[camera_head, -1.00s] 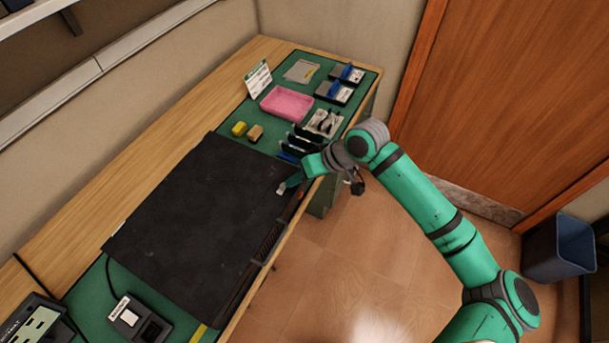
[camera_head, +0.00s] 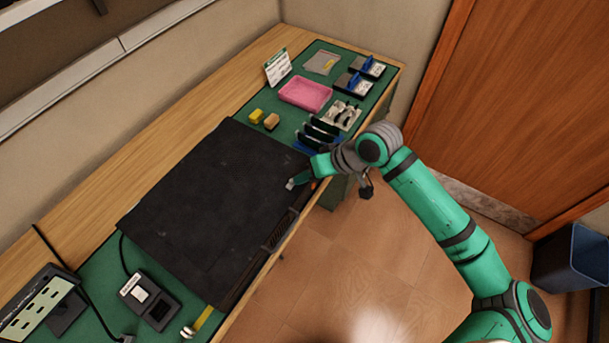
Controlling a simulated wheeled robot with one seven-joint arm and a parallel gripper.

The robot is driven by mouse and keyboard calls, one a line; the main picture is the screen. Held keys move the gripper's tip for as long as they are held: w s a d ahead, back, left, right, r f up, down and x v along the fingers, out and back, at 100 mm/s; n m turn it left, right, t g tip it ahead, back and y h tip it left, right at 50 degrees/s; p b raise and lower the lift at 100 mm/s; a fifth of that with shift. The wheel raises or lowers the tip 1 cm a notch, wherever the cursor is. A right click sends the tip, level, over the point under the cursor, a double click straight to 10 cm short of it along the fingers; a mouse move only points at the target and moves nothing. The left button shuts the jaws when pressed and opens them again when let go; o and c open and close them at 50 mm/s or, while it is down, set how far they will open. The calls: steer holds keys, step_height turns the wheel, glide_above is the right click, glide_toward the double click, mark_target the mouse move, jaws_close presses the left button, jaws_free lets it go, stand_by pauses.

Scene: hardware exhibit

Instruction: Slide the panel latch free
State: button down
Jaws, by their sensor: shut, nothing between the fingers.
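A large flat black panel unit (camera_head: 210,205) lies on the green mat of the bench. A small orange-red spot (camera_head: 313,186) shows at its front right corner, beside my gripper; I cannot tell whether it is the latch. My gripper (camera_head: 291,184) is shut and empty, with its tip over or on the panel near that corner. I cannot tell whether the tip touches the surface. A dark vented strip (camera_head: 280,232) runs along the panel's front edge. My wrist hides part of the corner.
A black rack (camera_head: 322,133), a pink tray (camera_head: 305,94) and yellow and tan blocks (camera_head: 263,118) stand behind the panel's right end. A black device (camera_head: 150,300) and a yellow-handled tool (camera_head: 200,322) lie at front left. A blue bin (camera_head: 570,258) stands on the floor at right.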

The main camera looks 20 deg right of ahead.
steer(key=s+d+r, duration=0.4)
steer(key=d+r, duration=0.4)
steer(key=shift+d, duration=0.3)
stand_by(0.4)
